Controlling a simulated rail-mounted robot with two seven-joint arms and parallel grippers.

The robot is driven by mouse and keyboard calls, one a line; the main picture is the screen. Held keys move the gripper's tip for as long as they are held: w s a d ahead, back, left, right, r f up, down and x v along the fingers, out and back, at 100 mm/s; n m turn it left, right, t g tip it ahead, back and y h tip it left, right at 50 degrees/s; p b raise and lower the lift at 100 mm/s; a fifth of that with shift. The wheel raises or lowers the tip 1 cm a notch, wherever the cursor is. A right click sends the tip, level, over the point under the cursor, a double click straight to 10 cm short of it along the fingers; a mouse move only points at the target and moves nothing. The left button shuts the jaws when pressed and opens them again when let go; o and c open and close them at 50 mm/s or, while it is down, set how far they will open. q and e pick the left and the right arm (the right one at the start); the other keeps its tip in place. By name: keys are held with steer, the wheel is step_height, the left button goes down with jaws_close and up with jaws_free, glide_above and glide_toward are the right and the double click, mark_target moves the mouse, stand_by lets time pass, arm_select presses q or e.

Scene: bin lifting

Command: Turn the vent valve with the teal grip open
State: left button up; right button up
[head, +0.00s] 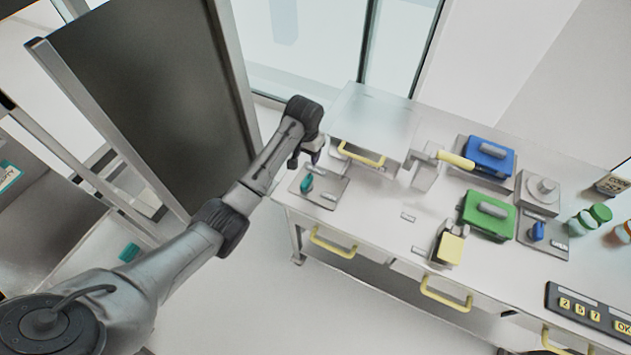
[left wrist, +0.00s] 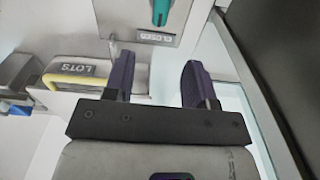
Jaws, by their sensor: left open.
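The vent valve's teal grip (head: 307,184) stands on a grey plate (head: 327,192) at the left end of the bench. The grip also shows at the top of the left wrist view (left wrist: 160,12), lengthwise in the picture, above a small label (left wrist: 155,37) that seems to read CLOSED, upside down. My left gripper (head: 305,160) is open and empty, above and just behind the plate in the head view. Its two dark fingers (left wrist: 157,75) are apart in the wrist view, and the grip is beyond them, not between them. My right gripper is not in view.
A clear-topped box with a yellow handle (head: 362,154) stands close behind the valve; its LOTS label (left wrist: 85,69) shows in the wrist view. Blue (head: 489,155) and green (head: 488,214) lidded units stand farther right. Yellow drawer handles (head: 332,245) stick out in front.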

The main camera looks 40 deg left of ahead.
mark_target(307, 180)
arm_select(q)
steer(key=f, duration=0.4)
steer(key=f+b, duration=0.1)
steer(key=f, duration=0.8)
steer(key=shift+s+f+b, duration=0.3)
steer(key=shift+b, duration=0.1)
steer(key=shift+c, duration=0.5)
